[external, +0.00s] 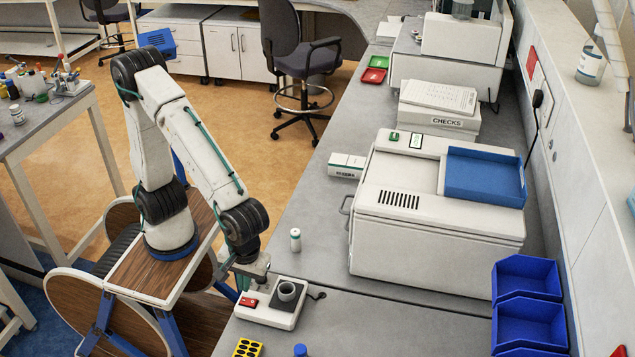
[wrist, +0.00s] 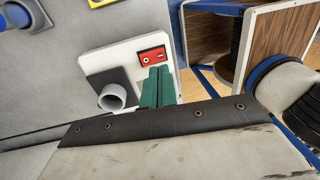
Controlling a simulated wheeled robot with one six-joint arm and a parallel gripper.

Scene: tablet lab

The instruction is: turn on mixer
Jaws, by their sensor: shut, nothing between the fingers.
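The mixer (external: 274,313) is a low white box on the front edge of the grey bench. It has a grey round cup (external: 287,290) on a dark pad and a red rocker switch (external: 249,301) at its left end. In the wrist view, the mixer (wrist: 124,58) shows the red switch (wrist: 152,56) and the cup (wrist: 113,96). My gripper (wrist: 158,72) has its green fingers shut and empty, their tips close to the switch. I cannot tell whether they touch it. In the external view, my wrist partly hides the fingers.
A small white bottle (external: 295,240) stands behind the mixer. A yellow rack (external: 247,348) and a blue-capped item (external: 300,350) are in front of it. A large white machine (external: 435,235) and blue bins (external: 527,277) occupy the right. Bare bench lies right of the mixer.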

